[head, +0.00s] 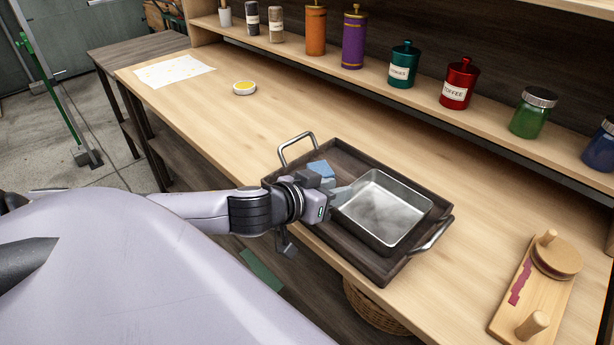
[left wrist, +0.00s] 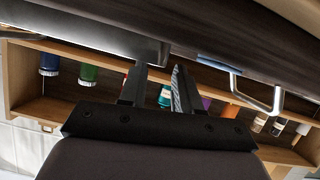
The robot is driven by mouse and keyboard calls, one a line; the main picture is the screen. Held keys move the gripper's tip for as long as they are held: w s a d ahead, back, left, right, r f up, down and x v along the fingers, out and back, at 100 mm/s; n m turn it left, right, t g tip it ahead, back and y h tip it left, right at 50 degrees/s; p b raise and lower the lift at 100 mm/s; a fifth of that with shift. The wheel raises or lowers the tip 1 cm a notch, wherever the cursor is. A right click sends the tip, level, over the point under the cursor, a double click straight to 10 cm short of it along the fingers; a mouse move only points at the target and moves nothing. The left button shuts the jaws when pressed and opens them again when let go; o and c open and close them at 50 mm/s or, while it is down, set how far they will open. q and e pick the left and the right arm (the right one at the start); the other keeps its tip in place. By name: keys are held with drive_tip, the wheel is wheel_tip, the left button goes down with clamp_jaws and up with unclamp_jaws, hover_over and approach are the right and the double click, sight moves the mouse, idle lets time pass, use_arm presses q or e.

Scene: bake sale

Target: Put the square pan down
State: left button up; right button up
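The square pan (head: 383,209) is shiny grey metal and empty. It sits level inside the right part of a dark wooden tray (head: 293,163) with metal handles. My left gripper (head: 341,197) is at the pan's left side, over the tray. In the left wrist view the two fingers (left wrist: 158,88) stand apart with a clear gap, and nothing is between them. The pan's wall (left wrist: 110,40) shows just beyond one fingertip there. I cannot tell whether that finger touches it. My right gripper is not in view.
A blue item (head: 321,169) lies in the tray beside the gripper. A wooden board with pegs (head: 533,290) stands at the right. Jars and canisters (head: 403,65) line the back shelf. A yellow-topped round tin (head: 244,88) and a paper sheet (head: 174,70) lie at the far left. Table between is clear.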

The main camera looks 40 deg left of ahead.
use_arm(q)
drive_tip(key=v, duration=0.4)
drive_tip(key=shift+s+r, duration=0.1)
drive_tip(key=shift+s, duration=0.3)
drive_tip(key=shift+v, duration=1.7)
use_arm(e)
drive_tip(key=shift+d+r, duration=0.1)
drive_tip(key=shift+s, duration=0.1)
